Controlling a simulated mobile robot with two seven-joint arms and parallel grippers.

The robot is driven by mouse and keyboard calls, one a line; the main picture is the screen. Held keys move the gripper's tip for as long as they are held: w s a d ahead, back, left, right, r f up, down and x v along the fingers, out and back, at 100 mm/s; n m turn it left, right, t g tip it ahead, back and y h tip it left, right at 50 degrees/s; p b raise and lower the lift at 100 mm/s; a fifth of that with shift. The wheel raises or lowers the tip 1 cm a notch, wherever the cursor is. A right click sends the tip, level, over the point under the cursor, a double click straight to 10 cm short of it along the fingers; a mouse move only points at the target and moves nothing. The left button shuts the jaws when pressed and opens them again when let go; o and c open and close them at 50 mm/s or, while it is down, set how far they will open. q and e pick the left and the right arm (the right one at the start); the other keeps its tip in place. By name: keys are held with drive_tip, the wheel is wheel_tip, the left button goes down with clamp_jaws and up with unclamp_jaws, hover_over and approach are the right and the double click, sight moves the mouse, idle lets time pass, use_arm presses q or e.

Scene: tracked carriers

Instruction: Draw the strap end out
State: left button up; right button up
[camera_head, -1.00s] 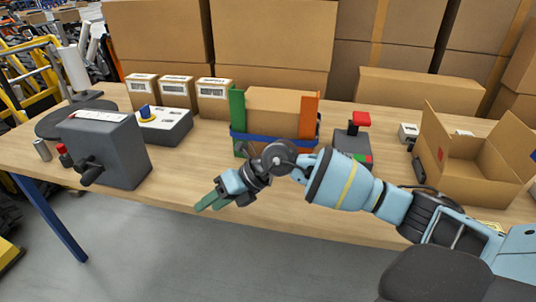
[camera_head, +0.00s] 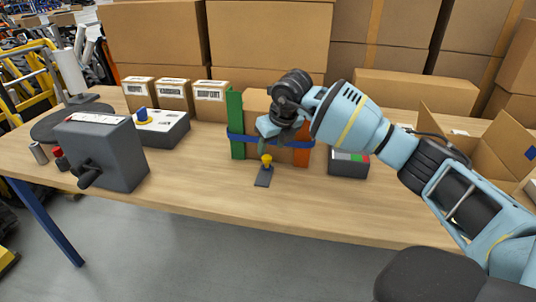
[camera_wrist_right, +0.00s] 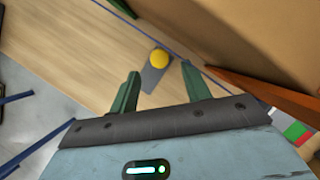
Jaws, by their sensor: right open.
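A carton (camera_head: 256,103) stands on the table between a green corner piece (camera_head: 236,125) and an orange one (camera_head: 301,150). A blue strap (camera_head: 240,138) runs across its front and also shows in the wrist view (camera_wrist_right: 130,25). A yellow knob (camera_head: 267,159) stands on a dark grey flat piece (camera_head: 263,178) in front of the carton; the knob also shows in the wrist view (camera_wrist_right: 159,59). My right gripper (camera_head: 268,146) is open and empty, just above the knob and close to the strap. In the wrist view, the knob shows beyond the gap between its green fingers (camera_wrist_right: 160,82). My left gripper is out of view.
A grey crank box (camera_head: 105,155) and a control box with a blue-yellow button (camera_head: 165,130) stand to the left. A device (camera_head: 348,165) and an open carton (camera_head: 490,155) are to the right, partly behind my arm. The table front is clear.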

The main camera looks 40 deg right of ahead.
sight(267, 157)
drive_tip(key=shift+x, duration=2.4)
clamp_jaws()
